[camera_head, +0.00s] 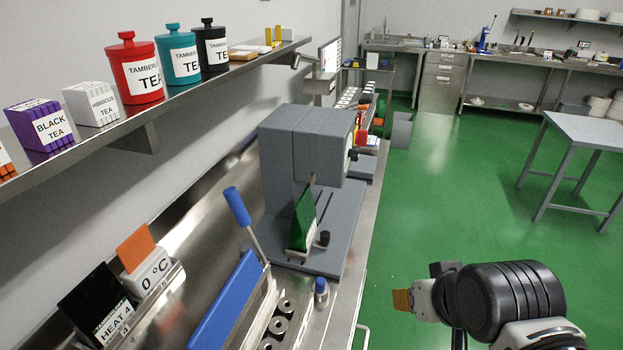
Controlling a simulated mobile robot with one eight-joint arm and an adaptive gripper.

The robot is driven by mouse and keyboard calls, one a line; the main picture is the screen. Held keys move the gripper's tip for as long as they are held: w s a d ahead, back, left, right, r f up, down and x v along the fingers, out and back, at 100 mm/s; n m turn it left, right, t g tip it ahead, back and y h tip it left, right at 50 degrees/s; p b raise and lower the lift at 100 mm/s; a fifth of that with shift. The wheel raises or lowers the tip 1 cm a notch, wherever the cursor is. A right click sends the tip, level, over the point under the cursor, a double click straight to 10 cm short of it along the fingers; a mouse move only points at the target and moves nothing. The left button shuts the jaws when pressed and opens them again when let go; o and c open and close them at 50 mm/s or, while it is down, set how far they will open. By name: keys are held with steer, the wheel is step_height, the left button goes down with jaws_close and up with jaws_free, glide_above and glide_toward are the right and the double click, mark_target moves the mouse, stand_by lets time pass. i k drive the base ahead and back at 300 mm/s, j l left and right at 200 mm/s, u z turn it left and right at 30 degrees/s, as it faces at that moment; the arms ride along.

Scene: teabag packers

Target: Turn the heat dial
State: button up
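A grey press-like machine (305,145) stands on the steel counter, with a green packet (303,222) upright on its base. The edge of a round, light face (350,150) shows on the machine's right side; I cannot tell whether it is the heat dial. My gripper (402,300) is at lower right, over the green floor, apart from the counter and machine. Its tan tip shows, but its opening is hidden.
A blue-handled sealer (225,300) and several dark round parts (280,318) lie at the counter's front. A steel shelf (150,125) with tea boxes and canisters runs along the left wall. A grey table (585,130) stands right; the floor (440,200) between is clear.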

mark_target(353, 154)
steer(key=l+u, duration=0.35)
steer(key=l, duration=0.3)
steer(key=l+u, duration=0.65)
steer(key=l, duration=0.15)
steer(key=k+l+u, duration=0.15)
steer(key=l+u, duration=0.2)
steer(key=i+l+z, duration=0.2)
steer(key=i+l, duration=0.25)
steer(key=i, duration=0.05)
